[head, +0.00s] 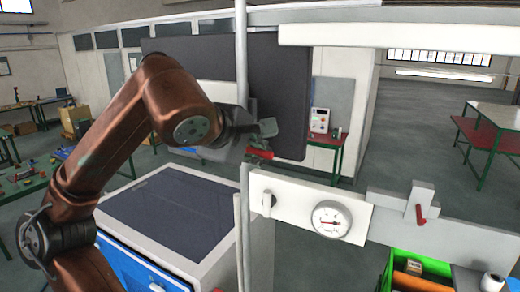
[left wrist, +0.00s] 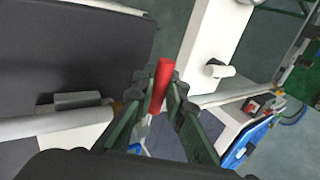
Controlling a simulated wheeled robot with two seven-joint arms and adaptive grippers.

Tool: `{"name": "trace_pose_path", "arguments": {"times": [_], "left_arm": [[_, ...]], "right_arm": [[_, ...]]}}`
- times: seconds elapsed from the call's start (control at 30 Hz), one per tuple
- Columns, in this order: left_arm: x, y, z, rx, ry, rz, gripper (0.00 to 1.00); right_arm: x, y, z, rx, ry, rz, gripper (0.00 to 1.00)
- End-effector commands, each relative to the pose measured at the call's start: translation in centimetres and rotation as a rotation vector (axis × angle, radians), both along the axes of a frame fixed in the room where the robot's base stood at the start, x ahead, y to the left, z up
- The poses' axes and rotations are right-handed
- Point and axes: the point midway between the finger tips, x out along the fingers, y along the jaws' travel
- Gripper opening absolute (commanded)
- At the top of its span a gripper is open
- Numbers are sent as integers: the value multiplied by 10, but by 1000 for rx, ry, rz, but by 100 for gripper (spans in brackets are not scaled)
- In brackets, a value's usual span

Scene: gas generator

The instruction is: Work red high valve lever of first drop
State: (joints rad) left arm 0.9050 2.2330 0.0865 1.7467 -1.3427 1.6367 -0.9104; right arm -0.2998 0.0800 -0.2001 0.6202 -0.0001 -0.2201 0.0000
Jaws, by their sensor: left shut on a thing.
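The red valve lever (head: 260,154) sits high beside the vertical grey pipe (head: 242,65), in the middle of the head view. My left gripper (head: 260,142) is at this lever, with its arm coming in from the left. In the left wrist view, the red lever (left wrist: 161,84) lies between the two dark green fingers of my left gripper (left wrist: 160,80), and they are shut on it. The fingers hide part of the lever and the valve body behind it. My right gripper is not in view.
A white panel carries a round gauge (head: 332,219). Another red lever (head: 421,214) is on the grey block farther right. A dark-topped cabinet (head: 168,215) stands below my left arm. A large dark panel (head: 280,90) stands behind the pipe. A green crate (head: 437,266) is at the lower right.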

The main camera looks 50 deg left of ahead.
Motion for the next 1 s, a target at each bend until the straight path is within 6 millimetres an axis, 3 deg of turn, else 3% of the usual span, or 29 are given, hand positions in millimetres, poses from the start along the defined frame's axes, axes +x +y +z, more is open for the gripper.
{"name": "trace_pose_path", "arguments": {"times": [0.47,0.5,0.73,1.0], "left_arm": [[0,0,-2,12,7,-1,0],[0,0,-2,12,7,-1,14],[0,0,-2,11,7,-1,30],[0,0,-1,10,5,0,30]], "right_arm": [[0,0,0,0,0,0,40],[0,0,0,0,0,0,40],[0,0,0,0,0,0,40],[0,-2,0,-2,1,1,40]]}}
